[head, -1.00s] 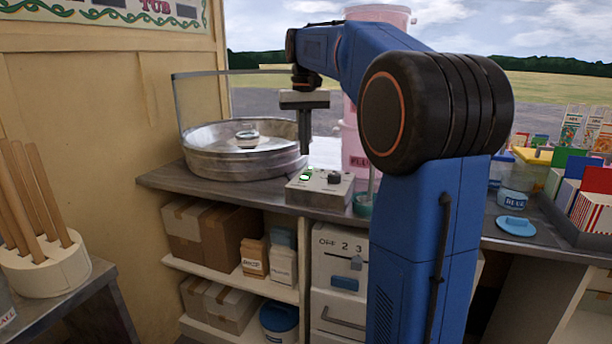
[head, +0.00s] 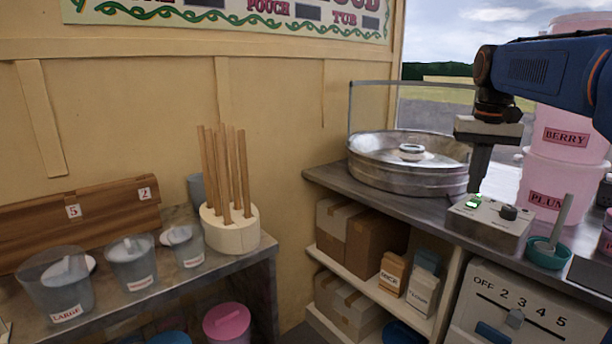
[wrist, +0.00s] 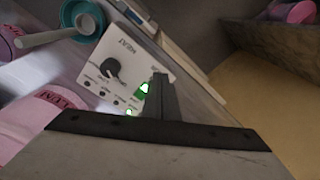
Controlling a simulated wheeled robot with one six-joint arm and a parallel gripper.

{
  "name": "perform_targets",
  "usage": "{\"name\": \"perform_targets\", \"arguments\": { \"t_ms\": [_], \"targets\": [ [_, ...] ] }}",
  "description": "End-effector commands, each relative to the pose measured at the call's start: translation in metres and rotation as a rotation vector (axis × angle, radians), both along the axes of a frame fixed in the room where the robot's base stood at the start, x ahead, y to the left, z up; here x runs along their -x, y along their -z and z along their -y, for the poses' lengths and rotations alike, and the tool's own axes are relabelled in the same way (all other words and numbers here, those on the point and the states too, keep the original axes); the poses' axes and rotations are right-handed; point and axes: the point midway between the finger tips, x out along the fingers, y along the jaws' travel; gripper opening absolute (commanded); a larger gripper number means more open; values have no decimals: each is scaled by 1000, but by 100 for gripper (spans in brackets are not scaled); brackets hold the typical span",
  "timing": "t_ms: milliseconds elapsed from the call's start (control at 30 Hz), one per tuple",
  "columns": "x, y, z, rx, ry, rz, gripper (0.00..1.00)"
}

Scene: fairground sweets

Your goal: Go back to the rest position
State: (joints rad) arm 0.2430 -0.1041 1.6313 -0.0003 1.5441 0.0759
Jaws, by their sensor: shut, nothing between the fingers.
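My gripper (head: 478,178) hangs pointing down from my blue arm at the right of the head view, with its fingers shut and nothing held. It is just above the back left corner of the control box (head: 485,224), which has a dark knob and a lit green switch. In the wrist view my gripper's closed fingers (wrist: 162,85) overlap the box (wrist: 110,62) near its green lights. I cannot tell whether the fingertips touch the box.
A round metal pan (head: 410,172) stands left of my gripper. Pink tubs (head: 560,150) stand behind my arm, and a teal bowl (head: 545,254) sits right of the box. A stick holder (head: 230,236) and clear cups (head: 130,262) stand on the left counter. Open air lies above the counter.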

Motion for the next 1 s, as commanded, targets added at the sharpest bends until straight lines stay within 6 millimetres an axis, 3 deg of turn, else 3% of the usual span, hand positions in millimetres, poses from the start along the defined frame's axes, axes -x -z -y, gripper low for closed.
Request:
{"name": "perform_targets", "arguments": {
  "t_ms": [200,500,800,1000],
  "targets": [
    [56,30,-37,18,-69,70,0],
    [131,86,-76,37,-160,166,0],
    [203,160,-104,51,-250,262,0],
    [238,205,-114,58,-296,314,0]
  ]
}}
